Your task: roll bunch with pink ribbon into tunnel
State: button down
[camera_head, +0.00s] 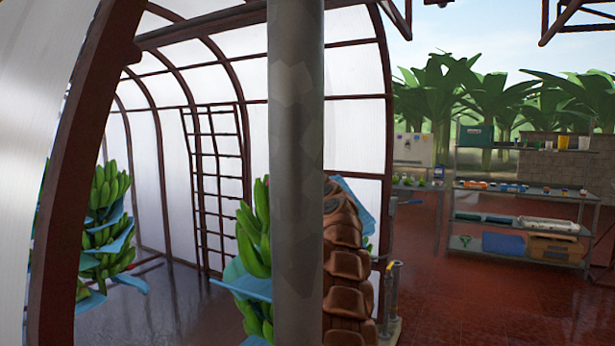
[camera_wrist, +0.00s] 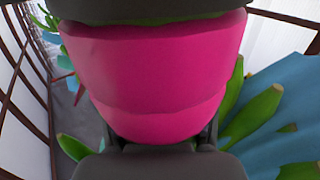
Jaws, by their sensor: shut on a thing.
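The pink ribbon (camera_wrist: 155,75) fills the middle of the wrist view as a wide band, with a little green showing at its edges. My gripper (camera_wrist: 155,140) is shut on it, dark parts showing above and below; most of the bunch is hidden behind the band. The tunnel (camera_head: 225,80) is an arched brown frame with whitish translucent panels. Green banana bunches with blue sheets hang at its left (camera_head: 105,215) and near the middle (camera_head: 252,240) in the head view. No pink shows in the head view.
A brown lattice (camera_head: 215,180) stands against the tunnel's far wall. A brown segmented object (camera_head: 346,265) stands right of the middle bunch. Metal shelves (camera_head: 520,220) with trays and boxes are at the right. Open reddish floor (camera_head: 460,305) lies before them. Blue sheet (camera_wrist: 275,110) and green bananas crowd the wrist view's right side.

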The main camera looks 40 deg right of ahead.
jog(key=shift+w+a+f, duration=0.1)
jog(key=shift+w+a, duration=0.2)
jog(key=shift+w, duration=0.25)
jog(key=shift+w+a, duration=0.3)
jog(key=shift+w, duration=0.2)
jog(key=shift+s, duration=0.15)
jog(key=c, duration=0.5)
grip_release()
jog(key=shift+s, duration=0.15)
